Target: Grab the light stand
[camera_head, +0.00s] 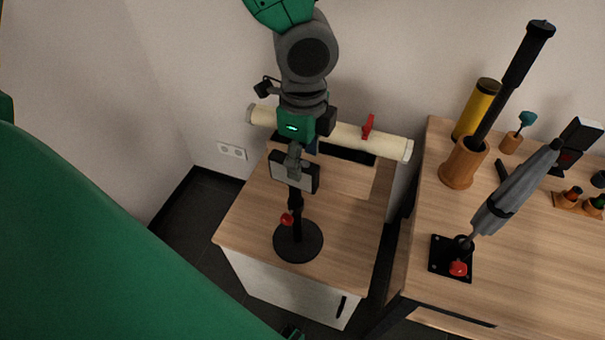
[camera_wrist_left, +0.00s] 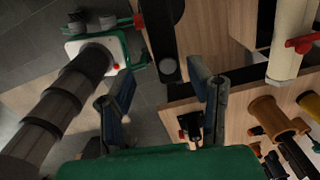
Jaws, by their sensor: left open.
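The light stand (camera_head: 297,220) stands upright on the small wooden-topped cabinet. It has a round black base, a black pole with a red knob, and a flat lamp panel (camera_head: 306,180) at its top. My left gripper (camera_head: 295,165) is at the panel, overlapping it in the head view; I cannot tell whether they touch. In the left wrist view my left gripper (camera_wrist_left: 165,92) has its fingers spread, with nothing clamped. A dark part of the stand (camera_wrist_left: 160,35) shows at the top, beyond the gap between the fingers. My right gripper is not in view.
The cabinet top (camera_head: 350,210) also bears a cream roll (camera_head: 370,141) with a red clamp behind the stand. A wooden table (camera_head: 500,285) at the right holds an orange pot (camera_head: 462,165), a yellow cylinder and a grey folded umbrella-like item (camera_head: 510,195). A gap separates them.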

